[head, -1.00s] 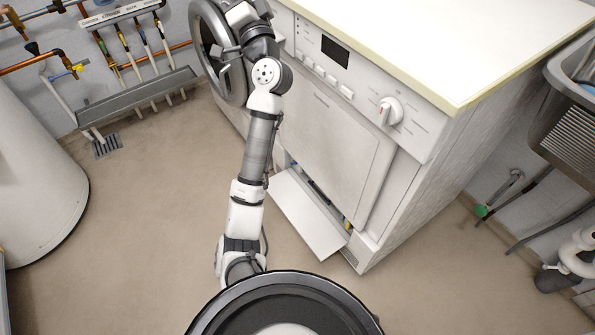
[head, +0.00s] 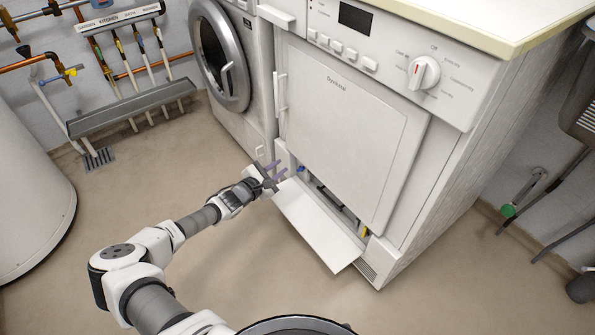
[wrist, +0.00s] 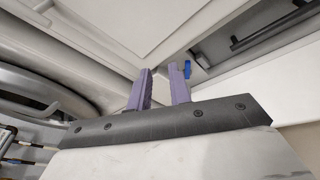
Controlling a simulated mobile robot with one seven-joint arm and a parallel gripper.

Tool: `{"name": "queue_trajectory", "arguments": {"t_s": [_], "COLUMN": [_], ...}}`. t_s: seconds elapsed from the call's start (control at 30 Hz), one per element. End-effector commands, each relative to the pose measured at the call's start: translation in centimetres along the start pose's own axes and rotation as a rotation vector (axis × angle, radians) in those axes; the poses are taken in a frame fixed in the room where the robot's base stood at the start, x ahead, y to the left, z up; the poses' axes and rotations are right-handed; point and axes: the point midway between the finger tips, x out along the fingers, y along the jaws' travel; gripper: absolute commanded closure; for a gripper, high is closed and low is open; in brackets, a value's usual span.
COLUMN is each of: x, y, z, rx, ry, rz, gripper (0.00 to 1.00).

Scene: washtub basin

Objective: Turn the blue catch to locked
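The blue catch (head: 301,168) is a small blue piece at the left end of the low opening in the dryer's base, behind the lowered flap. My gripper (head: 279,170) is close to the left of the catch in the head view. Its two purple fingers (wrist: 160,70) are apart with nothing between them.
The lowered white flap (head: 318,225) sticks out below the opening. A dark bar (head: 335,203) lies inside, with a yellow piece (head: 364,231) at the right end. The dryer door (head: 345,130) is shut above. A washing machine (head: 228,75) stands left; the floor in front is clear.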

Motion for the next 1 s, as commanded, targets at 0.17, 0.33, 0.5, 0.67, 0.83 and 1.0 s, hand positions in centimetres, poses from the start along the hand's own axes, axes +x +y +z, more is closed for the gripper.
{"name": "queue_trajectory", "arguments": {"t_s": [0.17, 0.33, 0.5, 0.67, 0.83, 1.0], "x": [-2.1, -0.9, 2.4, 5.9, 8.9, 10.7], "y": [-2.9, -3.6, -4.0, -4.4, -4.6, -4.7], "z": [-4.8, -5.6, -6.0, -6.4, -6.7, -6.8], "rx": [0.106, 0.117, 0.117, 0.116, 0.114, 0.114], "ry": [0.1, 0.107, 0.105, 0.105, 0.105, 0.106], "rz": [-0.1, -0.111, -0.11, -0.11, -0.108, -0.108], "gripper": [0.8, 0.8, 0.8, 0.8, 0.8, 0.8]}}
